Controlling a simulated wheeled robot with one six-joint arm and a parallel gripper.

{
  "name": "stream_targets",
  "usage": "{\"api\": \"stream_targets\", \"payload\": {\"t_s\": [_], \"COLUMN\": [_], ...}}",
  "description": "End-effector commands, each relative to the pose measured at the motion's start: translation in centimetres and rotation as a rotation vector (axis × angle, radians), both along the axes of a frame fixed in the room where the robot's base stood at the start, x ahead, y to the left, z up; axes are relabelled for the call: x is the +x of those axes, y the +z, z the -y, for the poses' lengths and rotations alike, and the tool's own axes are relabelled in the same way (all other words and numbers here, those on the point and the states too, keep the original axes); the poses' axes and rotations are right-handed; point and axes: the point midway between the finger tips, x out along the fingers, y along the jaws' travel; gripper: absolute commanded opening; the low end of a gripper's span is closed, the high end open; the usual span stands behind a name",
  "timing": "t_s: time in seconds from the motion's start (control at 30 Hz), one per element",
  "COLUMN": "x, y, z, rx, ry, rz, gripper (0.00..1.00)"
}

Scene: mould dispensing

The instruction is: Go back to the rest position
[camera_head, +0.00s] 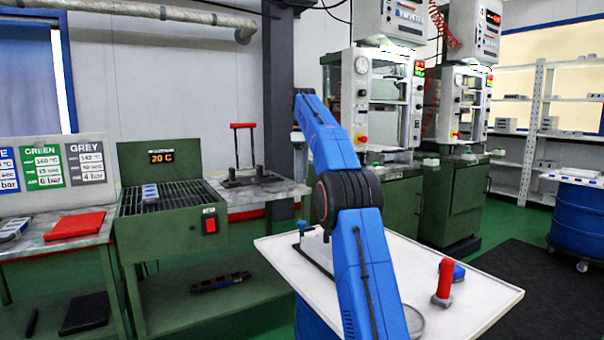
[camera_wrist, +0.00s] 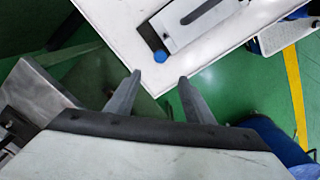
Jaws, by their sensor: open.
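My gripper (camera_wrist: 160,77) shows in the wrist view with its two grey fingers spread apart and nothing between them. In the head view my blue arm rises in front of the white table top (camera_head: 475,305) and bends up and to the left. I cannot make out the gripper there.
A red-handled tool (camera_head: 444,280) stands on the white table's right side. A grey slotted plate (camera_wrist: 185,35) with a blue knob (camera_wrist: 160,57) lies near its edge. A green cooling unit (camera_head: 165,232) stands left, and green-based presses (camera_head: 448,205) stand behind.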

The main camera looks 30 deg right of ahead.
Motion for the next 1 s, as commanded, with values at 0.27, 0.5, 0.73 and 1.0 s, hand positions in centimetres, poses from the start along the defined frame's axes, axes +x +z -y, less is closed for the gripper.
{"api": "stream_targets", "payload": {"t_s": [0.27, 0.5, 0.73, 1.0], "x": [0.0, 0.0, -1.0, -5.7], "y": [0.1, 0.1, 0.8, 2.4], "z": [0.0, 0.0, -1.0, -4.9], "rx": [0.0, 0.0, -0.002, -0.01], "ry": [0.0, 0.0, -0.02, -0.119], "rz": [0.0, 0.0, 0.01, 0.059], "gripper": [0.48, 0.48, 0.48, 0.48]}}
